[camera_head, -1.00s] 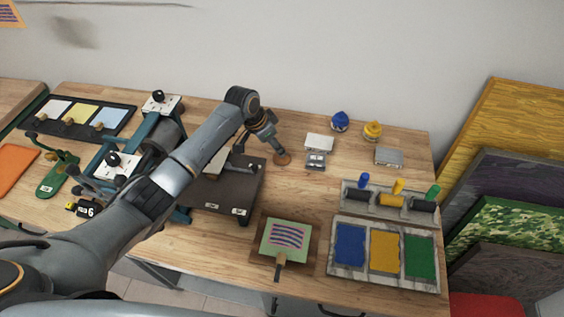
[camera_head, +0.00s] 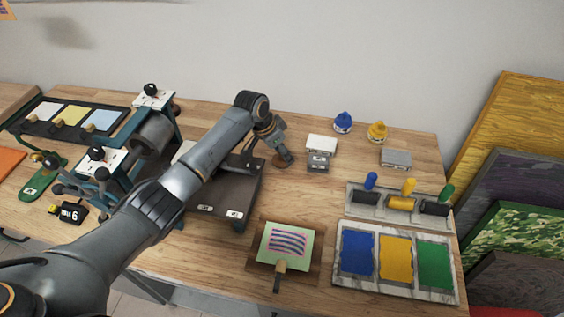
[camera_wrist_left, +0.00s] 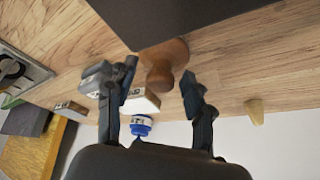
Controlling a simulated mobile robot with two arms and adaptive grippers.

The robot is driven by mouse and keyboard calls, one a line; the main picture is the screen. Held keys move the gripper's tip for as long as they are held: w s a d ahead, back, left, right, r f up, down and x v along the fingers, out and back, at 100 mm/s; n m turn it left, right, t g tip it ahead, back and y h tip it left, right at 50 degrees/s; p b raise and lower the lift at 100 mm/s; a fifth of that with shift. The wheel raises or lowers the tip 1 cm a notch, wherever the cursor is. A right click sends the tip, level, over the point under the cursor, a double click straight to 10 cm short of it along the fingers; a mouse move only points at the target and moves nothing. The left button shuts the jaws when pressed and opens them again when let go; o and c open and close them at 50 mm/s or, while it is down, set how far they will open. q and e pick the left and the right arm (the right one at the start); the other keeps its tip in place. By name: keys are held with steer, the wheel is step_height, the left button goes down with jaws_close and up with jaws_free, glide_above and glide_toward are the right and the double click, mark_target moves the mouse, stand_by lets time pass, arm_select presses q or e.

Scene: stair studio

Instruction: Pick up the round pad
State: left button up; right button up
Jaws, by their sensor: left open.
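The round pad (camera_wrist_left: 163,52) is a brown wooden disc with a rounded knob, seen in the left wrist view on the wooden bench beside a dark plate. In the head view the round pad (camera_head: 277,164) is small and mostly hidden behind my gripper. My left gripper (camera_wrist_left: 160,78) is open, with its two fingers apart on either side of the knob in the picture. I cannot tell whether the knob is between the fingertips in depth. In the head view my left gripper (camera_head: 284,160) is right over the pad. My right gripper is not seen.
Right of the pad stand white and grey blocks (camera_head: 319,148), a blue bottle (camera_head: 343,121) and a yellow bottle (camera_head: 377,131). A press with a roller (camera_head: 152,135) stands left. A printed green plate (camera_head: 287,247) and an ink tray (camera_head: 340,286) lie in front.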

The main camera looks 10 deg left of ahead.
arm_select(q)
steer(key=shift+r, duration=0.1)
jaws_close()
step_height(320, 180, up, 10)
steer(key=shift+b, duration=0.95)
